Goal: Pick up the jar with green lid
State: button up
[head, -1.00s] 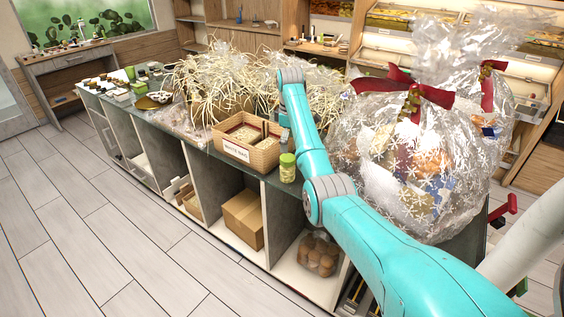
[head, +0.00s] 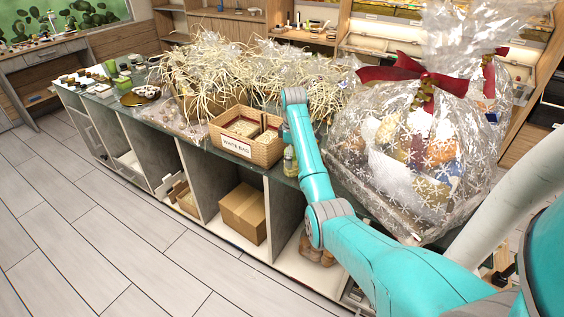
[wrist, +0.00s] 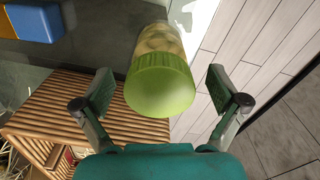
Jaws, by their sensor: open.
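The jar with the green lid (wrist: 163,80) is large in the middle of the wrist view, its lid toward the camera and its pale yellowish body behind. My gripper (wrist: 165,91) is open, with one finger on each side of the lid and a gap on both sides. The fingers do not appear to touch the jar. In the head view my arm covers most of the jar's spot beside the basket, and my gripper cannot be made out there.
A wicker basket labelled "White Bag" (head: 236,148) stands close beside the jar on the counter; its woven side (wrist: 75,110) fills the wrist view's left. A wrapped hamper with a red bow (head: 415,150) stands to the right. A blue and yellow object (wrist: 35,22) lies top left.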

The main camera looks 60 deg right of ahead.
jog(key=shift+f, duration=0.8)
jog(key=shift+c, duration=0.3)
jog(key=c, duration=1.5)
jog(key=shift+r, duration=0.15)
